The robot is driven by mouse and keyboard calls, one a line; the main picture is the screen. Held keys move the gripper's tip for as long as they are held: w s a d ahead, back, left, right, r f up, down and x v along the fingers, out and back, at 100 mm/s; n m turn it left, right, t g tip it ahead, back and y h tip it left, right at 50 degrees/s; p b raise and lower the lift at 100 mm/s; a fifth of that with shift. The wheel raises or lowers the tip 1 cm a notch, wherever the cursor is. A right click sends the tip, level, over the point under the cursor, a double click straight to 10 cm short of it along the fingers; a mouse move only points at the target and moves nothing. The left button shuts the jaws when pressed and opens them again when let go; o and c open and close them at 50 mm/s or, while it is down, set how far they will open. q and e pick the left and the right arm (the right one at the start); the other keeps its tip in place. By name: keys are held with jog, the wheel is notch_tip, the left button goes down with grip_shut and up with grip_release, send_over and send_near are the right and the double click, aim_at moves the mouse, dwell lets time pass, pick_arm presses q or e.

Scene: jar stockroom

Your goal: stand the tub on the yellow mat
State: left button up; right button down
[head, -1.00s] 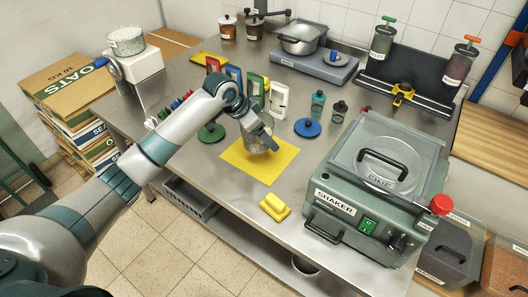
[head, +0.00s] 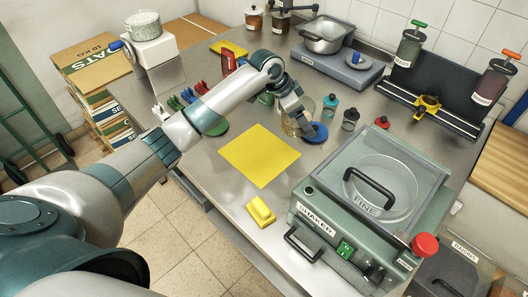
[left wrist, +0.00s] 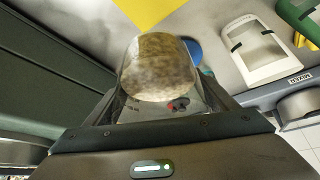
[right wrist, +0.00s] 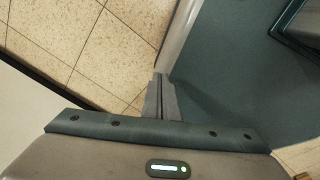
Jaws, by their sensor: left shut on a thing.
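The tub (head: 289,129) is a clear-looking vessel with speckled tan contents. My left gripper (head: 299,118) is shut on it, beside the blue round lid (head: 314,133). I cannot tell whether the tub touches the table. In the left wrist view the tub (left wrist: 160,68) fills the space between the fingers and hides part of the blue lid. The yellow mat (head: 260,156) lies flat and bare, to the front left of the tub. My right gripper (right wrist: 161,98) shows only in the right wrist view, shut and empty over the floor.
A yellow block (head: 260,212) sits near the table's front edge. The grey-green shaker (head: 372,195) stands right of the mat. Small jars (head: 329,106) stand behind the blue lid.

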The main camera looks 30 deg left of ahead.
pick_arm(q)
jog(key=shift+s+a, duration=0.1)
jog(key=shift+a, duration=0.05)
jog(key=s+a+f+p, duration=0.1)
jog(key=s+a+f, duration=0.1)
jog(key=a, duration=0.1)
jog(key=s+a+f+p, duration=0.1)
jog(key=a+f+p, duration=0.1)
jog(key=a, duration=0.1)
jog(key=s+a+f+p, duration=0.1)
jog(key=s+a+f, duration=0.1)
jog(key=a, duration=0.1)
jog(key=shift+s+a+f+p, duration=0.2)
jog(key=shift+s+f+p, duration=0.05)
jog(key=shift+s+p, duration=0.1)
jog(key=shift+a+f, duration=0.2)
jog(key=shift+s+f+p, duration=0.1)
jog(key=shift+f+p, duration=0.7)
jog(key=shift+f, duration=1.2)
pick_arm(e)
notch_tip(320, 180, up, 6)
jog(key=a, duration=0.1)
jog(key=shift+s+r, duration=0.2)
jog(key=shift+s, duration=0.1)
pick_arm(q)
jog(key=shift+f, duration=0.15)
pick_arm(e)
jog(key=shift+f, duration=0.1)
